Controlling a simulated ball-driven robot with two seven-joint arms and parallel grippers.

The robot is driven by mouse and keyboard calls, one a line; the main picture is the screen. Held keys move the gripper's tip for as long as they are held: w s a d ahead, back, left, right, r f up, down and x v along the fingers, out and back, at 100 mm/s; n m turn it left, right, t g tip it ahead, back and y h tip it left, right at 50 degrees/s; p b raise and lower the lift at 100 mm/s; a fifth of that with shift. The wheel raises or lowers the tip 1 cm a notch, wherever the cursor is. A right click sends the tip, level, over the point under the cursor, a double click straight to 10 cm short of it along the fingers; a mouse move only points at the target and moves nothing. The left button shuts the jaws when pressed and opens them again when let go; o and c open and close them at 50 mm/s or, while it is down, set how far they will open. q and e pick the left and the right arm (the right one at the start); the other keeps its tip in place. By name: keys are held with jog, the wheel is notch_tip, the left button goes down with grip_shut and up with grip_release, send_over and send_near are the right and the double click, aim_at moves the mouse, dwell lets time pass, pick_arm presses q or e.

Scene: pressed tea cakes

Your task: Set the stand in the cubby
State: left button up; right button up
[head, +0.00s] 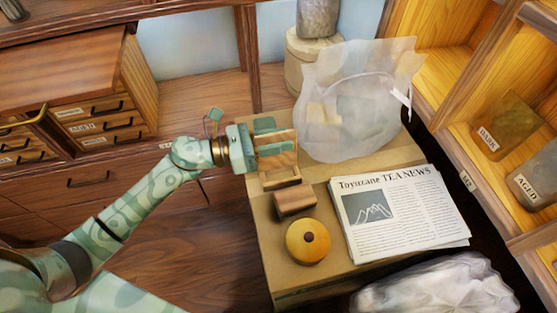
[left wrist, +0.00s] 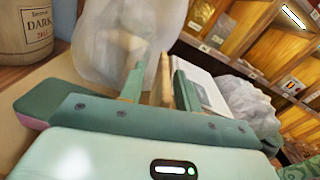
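A small wooden stand (head: 278,162) with an open frame stands on the cardboard box (head: 262,222). My left gripper (head: 268,137) is at the stand's upper part, with one finger on each side of a wooden piece. In the left wrist view, that thin piece of the stand (left wrist: 165,80) shows between my two green fingers, with a gap visible on its left, so the gripper looks open. The fingers hide part of the stand. Wooden shelving with cubbies (head: 448,42) rises at the right; I cannot tell which one the task means. My right gripper is not in view.
On the box are a brown block (head: 295,202), a round yellow tea cake (head: 308,242), newspapers (head: 400,215) and a translucent bag (head: 355,105). A crumpled plastic bag (head: 440,285) lies in front. Tins labelled DARK (head: 506,125) and AGED (head: 537,175) occupy the lower shelving.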

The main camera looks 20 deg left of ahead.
aim_at(276, 134)
pick_arm(q)
grip_shut()
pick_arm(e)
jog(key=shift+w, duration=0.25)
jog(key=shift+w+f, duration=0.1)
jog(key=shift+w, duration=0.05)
